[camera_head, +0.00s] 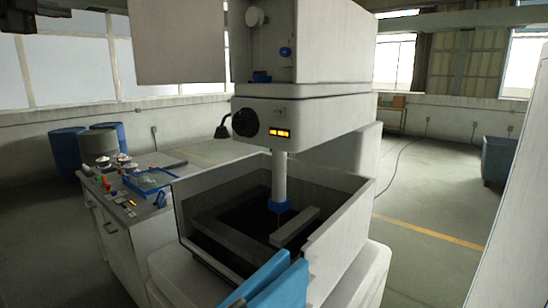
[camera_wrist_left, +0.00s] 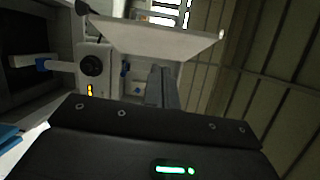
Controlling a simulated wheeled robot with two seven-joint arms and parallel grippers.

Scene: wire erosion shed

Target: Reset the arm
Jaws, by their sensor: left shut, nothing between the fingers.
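My left gripper (camera_wrist_left: 165,88) shows in the left wrist view. Its dark grey fingers are together in the middle of the picture, with nothing between them. They point towards the wire erosion machine, apart from it as far as I can see. The black wrist body with a green light fills the bottom of that view. In the head view, a small dark shape cuts into the top left corner; I cannot tell clearly whether it is part of my left arm. I do not see my right gripper.
The white machine head (camera_head: 310,115) stands above an open tank (camera_head: 335,235). Blue panels (camera_head: 275,285) rise at the bottom edge. A control bench (camera_head: 115,215) and blue drums (camera_head: 68,150) stand left, a bin (camera_head: 498,158) right. Floor right of the machine is clear apart from a cable.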

